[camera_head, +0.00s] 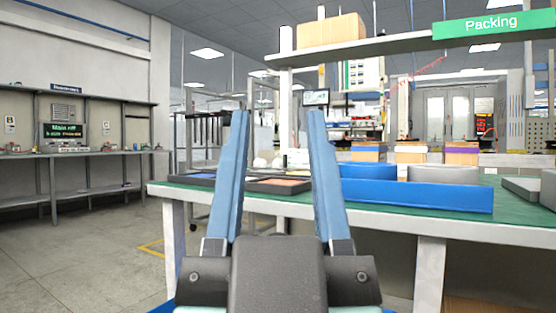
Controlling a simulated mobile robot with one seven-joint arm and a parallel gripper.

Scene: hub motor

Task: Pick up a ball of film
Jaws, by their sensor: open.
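My gripper (278,114) is in the middle of the view, with two long blue fingers pointing up and spread apart. It is open, with nothing between the fingers that it touches. Small whitish rounded shapes (261,162) show between the fingers, beyond the near edge of the packing table (385,220). They are too small to tell whether any is a ball of film. No ball of film can be clearly made out elsewhere.
The green-topped table holds shallow dark trays (279,184) and a long blue bin (416,194). A shelf (372,48) with a cardboard box (331,31) and a green Packing sign (493,24) hangs above. Grey floor (90,250) is open at left, before another workbench (85,155).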

